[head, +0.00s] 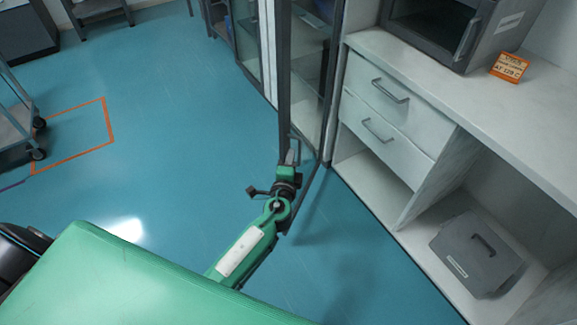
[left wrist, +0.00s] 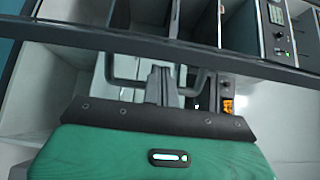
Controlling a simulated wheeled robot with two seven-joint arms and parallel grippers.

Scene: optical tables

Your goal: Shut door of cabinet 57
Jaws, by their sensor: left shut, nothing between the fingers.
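A tall glass door (head: 284,90) with a dark frame stands open in the head view, swung out from a cabinet beside the white workbench. Pale cabinet shelves show through its glass. I cannot read a cabinet number. My left gripper (head: 292,154) is shut and empty, at the lower part of the door, close to its frame; I cannot tell if it touches. My right gripper is not in view.
The white workbench (head: 440,85) at right has two drawers (head: 385,115), a grey box (head: 477,253) on its lower shelf, an orange sign (head: 509,67) and a dark oven-like device on top. A trolley (head: 18,115) stands at far left. The blue floor between is clear.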

